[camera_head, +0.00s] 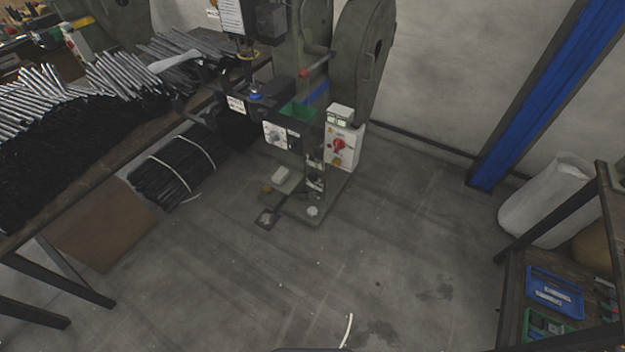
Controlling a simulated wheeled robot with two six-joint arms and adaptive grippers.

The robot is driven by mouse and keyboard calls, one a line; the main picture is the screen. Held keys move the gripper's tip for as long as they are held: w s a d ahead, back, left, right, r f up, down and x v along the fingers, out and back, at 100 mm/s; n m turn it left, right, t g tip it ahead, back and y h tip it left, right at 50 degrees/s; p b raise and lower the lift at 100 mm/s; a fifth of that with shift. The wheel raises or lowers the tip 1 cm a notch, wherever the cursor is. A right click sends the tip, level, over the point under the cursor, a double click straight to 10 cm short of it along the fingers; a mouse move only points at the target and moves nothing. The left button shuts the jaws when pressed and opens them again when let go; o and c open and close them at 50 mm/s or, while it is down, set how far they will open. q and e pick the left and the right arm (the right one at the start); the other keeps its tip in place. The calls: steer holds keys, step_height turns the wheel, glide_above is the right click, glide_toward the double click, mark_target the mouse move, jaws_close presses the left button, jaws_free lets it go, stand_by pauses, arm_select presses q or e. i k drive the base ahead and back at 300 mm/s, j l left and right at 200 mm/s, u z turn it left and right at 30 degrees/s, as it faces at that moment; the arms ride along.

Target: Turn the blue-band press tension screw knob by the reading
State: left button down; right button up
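A dark green press (301,45) stands against the back wall at the upper middle, with a large wheel (362,55) on its right side. A short blue band (317,95) shows on its body. A light plate with a round grey knob (274,133) is on its front; I cannot tell whether this is the tension screw knob. A white box with a red rotary switch (339,145) is to its right, with a small box with a display-like face (339,117) above it. Any reading is too small to make out. Neither of my grippers is in view.
A workbench (130,137) heaped with metal rods fills the left. A strapped rod bundle (174,168) lies on the floor beside it. A blue post (530,95) and a shelf with a blue tray (554,291) stand at right. The middle floor (330,270) is mostly clear.

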mark_target(312, 177)
steer(key=i+j, duration=0.2)
steer(key=j, duration=0.15)
steer(key=i+j+z, duration=0.15)
steer(key=j, duration=0.2)
steer(key=i+j, duration=0.25)
steer(key=i+j+z, duration=0.1)
steer(key=j, duration=0.35)
steer(key=i+j+z, duration=0.1)
steer(key=i+j, duration=0.15)
steer(key=j, duration=0.15)
steer(key=i+j, duration=0.2)
steer(key=j, duration=0.2)
steer(key=i+j+z, duration=0.15)
steer(key=j, duration=0.25)
steer(key=i+j, duration=0.15)
steer(key=j, duration=0.25)
